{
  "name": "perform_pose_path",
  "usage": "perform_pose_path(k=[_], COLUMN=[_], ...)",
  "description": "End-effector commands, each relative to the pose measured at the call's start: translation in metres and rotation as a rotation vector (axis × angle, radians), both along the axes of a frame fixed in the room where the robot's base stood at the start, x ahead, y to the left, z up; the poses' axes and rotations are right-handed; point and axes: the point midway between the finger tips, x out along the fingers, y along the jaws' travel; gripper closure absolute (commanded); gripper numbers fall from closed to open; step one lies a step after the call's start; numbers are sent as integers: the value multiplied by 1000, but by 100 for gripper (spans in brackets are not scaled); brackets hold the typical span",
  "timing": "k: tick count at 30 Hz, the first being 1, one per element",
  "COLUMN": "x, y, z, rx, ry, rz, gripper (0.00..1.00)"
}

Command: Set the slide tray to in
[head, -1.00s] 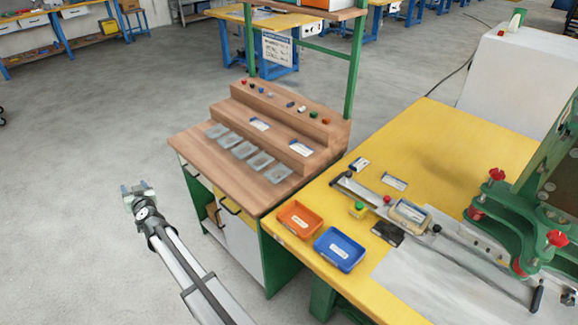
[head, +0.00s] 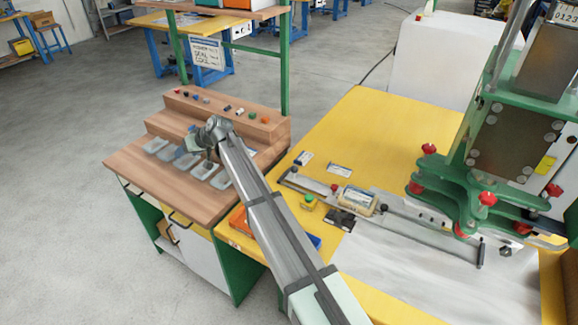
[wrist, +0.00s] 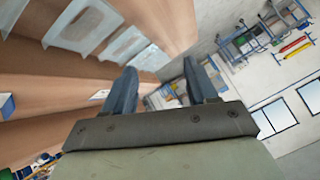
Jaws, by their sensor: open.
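The slide tray (head: 357,200) sits on a long metal rail (head: 430,233) on the yellow bench, well left of the green press. A pale, labelled piece lies in it, and a small black knob (head: 384,209) stands at its right end. My gripper (head: 197,148) is over the wooden stepped bench, far left of the slide tray and apart from it. In the wrist view my gripper (wrist: 160,68) is open with nothing between its fingers. The slide tray does not show in that view.
The green press (head: 495,165) with red knobs stands over the rail's right part. My arm covers most of an orange bin (head: 238,218) and a blue bin (head: 314,241). Clear dishes (head: 200,170) line the wooden bench (head: 140,165). The yellow bench's back is clear.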

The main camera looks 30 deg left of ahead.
Motion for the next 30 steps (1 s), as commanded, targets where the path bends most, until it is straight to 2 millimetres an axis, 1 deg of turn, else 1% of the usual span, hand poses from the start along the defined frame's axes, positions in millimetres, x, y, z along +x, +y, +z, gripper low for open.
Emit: perform_pose_path(k=[1, 2, 3, 5, 6, 8, 9, 11, 12, 15, 16, 18, 21, 24, 26, 30], x=[28, 41, 59, 85, 103, 127, 142, 163, 175, 198, 204, 213, 220, 223, 223, 220], y=[-23, -37, -56, -86, -107, -140, -163, -195, -216, -262, -273, -295, -314, -322, -323, -320], z=[4, 5, 8, 11, 14, 19, 22, 28, 32, 41, 43, 48, 53, 52, 49, 33], rx=[-53, -90, -137, -212, -262, -338, -387, -458, -503, -598, -621, -665, -706, -724, -727, -728], ry=[14, 27, 42, 66, 82, 109, 127, 153, 171, 209, 220, 238, 256, 264, 264, 265], rz=[-28, -42, -65, -105, -135, -182, -217, -270, -305, -383, -405, -444, -480, -496, -498, -496], gripper=[43, 43, 43, 43, 43, 43, 43, 43, 43, 43, 43, 43, 43, 43, 43, 43])
